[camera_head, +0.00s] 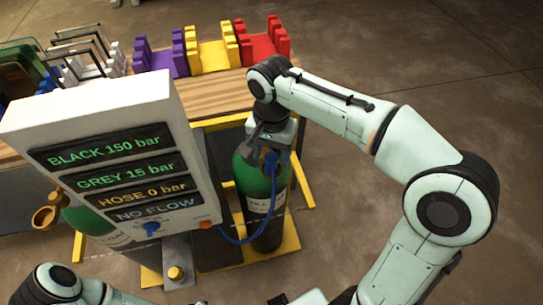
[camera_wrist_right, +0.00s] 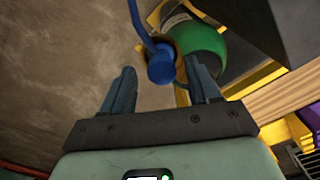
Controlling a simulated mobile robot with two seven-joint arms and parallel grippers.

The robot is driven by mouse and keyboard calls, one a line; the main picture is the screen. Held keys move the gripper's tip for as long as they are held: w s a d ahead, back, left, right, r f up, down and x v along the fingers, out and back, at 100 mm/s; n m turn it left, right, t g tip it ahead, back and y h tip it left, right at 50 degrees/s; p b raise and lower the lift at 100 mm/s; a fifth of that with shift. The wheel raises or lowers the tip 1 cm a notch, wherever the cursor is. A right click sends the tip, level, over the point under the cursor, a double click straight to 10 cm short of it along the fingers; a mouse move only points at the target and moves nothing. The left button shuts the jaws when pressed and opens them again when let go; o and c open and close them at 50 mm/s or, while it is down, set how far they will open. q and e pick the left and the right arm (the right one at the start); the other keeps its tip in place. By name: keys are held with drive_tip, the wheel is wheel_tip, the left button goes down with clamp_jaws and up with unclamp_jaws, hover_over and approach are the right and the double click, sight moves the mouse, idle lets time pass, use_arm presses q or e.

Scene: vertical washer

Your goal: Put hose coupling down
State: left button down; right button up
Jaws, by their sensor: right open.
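The blue hose coupling (camera_head: 270,162) is at the top of the green cylinder (camera_head: 250,178), with a thin blue hose (camera_head: 233,241) running from it down to the grey panel. In the right wrist view, the coupling (camera_wrist_right: 161,66) lies between or just beyond the fingertips. My right gripper (camera_head: 268,143) points down over the cylinder top. Its two fingers (camera_wrist_right: 160,74) are apart, with gaps beside the coupling. Whether the coupling is seated on the valve cannot be told. My left gripper is not in view.
The panel (camera_head: 120,160) reads BLACK 150 bar, GREY 15 bar, HOSE 0 bar, NO FLOW. A wooden bench (camera_head: 212,92) behind carries purple, yellow and red holders. Another green cylinder (camera_head: 88,222) stands behind the panel. Yellow frame bars (camera_head: 300,180) edge the cylinder. Floor at right is clear.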

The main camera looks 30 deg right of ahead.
sight(271, 158)
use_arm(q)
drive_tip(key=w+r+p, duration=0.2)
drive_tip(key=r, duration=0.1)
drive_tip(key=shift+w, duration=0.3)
use_arm(e)
wheel_tip(271, 158, up, 10)
drive_tip(key=shift+f, duration=0.25)
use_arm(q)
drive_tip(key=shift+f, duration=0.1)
